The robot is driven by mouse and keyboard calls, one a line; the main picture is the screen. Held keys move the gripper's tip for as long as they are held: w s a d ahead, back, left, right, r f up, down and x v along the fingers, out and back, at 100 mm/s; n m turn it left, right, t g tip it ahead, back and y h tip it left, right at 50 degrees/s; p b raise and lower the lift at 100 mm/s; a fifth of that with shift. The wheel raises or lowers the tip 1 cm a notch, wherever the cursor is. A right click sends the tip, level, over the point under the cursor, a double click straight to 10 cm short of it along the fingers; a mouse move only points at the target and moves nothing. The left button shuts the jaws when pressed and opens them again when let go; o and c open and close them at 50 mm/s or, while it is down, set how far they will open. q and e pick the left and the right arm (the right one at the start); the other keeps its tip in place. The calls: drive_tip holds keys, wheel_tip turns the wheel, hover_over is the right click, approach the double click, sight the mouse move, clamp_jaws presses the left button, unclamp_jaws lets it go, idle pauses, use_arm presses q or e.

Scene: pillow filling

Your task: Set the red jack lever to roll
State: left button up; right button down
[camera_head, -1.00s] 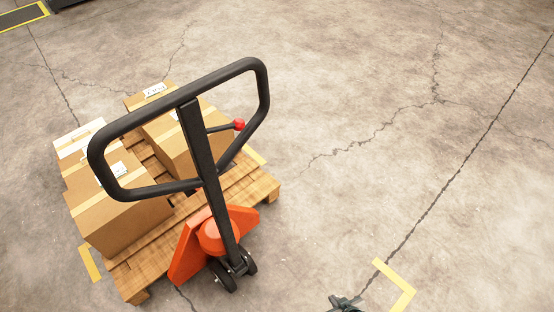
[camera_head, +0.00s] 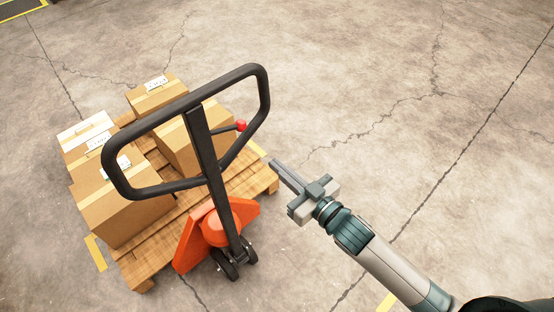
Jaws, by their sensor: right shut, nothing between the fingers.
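The red jack lever (camera_head: 241,125) is a small red knob on a thin black rod, inside the right part of the black loop handle (camera_head: 262,95). The handle stands on the orange pallet jack (camera_head: 217,228). My right gripper (camera_head: 273,164) is shut and empty. Its fingertips point up and left, to the lower right of the knob and apart from it in the picture. I cannot tell the depth gap between them. My left gripper is not in view.
A wooden pallet (camera_head: 260,181) carries several cardboard boxes (camera_head: 127,212) behind the handle. The jack's black wheels (camera_head: 228,265) rest on the concrete floor. Yellow floor marks (camera_head: 96,252) lie near the pallet. The floor to the right is clear.

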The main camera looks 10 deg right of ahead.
sight(248, 139)
drive_tip(key=r, duration=0.2)
drive_tip(key=s+a+r, duration=0.1)
drive_tip(key=shift+r+y, duration=0.2)
drive_tip(key=shift+y, duration=0.2)
drive_tip(key=shift+w, duration=0.15)
drive_tip(key=b+x, duration=0.2)
drive_tip(key=x, duration=0.8)
drive_tip(key=shift+w+a+f, duration=0.1)
drive_tip(key=shift+w+a, duration=0.1)
drive_tip(key=shift+w, duration=0.1)
drive_tip(key=shift+s+f+b, duration=0.15)
drive_tip(key=shift+f+b, duration=0.85)
drive_tip(key=shift+f, duration=0.7)
